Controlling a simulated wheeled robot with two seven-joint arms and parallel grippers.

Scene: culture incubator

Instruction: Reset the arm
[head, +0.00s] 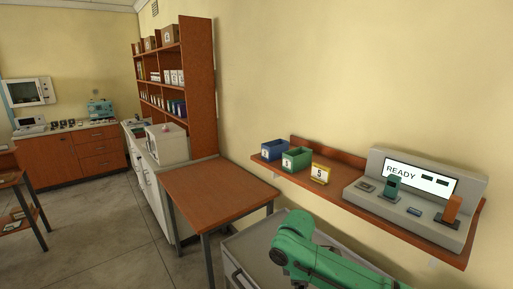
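One of my arms, green, shows at the bottom right of the head view, in front of a grey cabinet (247,247). Its bent joint is over the cabinet top, below the wall shelf. No gripper fingers are visible. My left gripper and my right gripper are both out of view.
A bare wooden table (215,190) stands left of the cabinet. Open floor (100,240) lies farther left.

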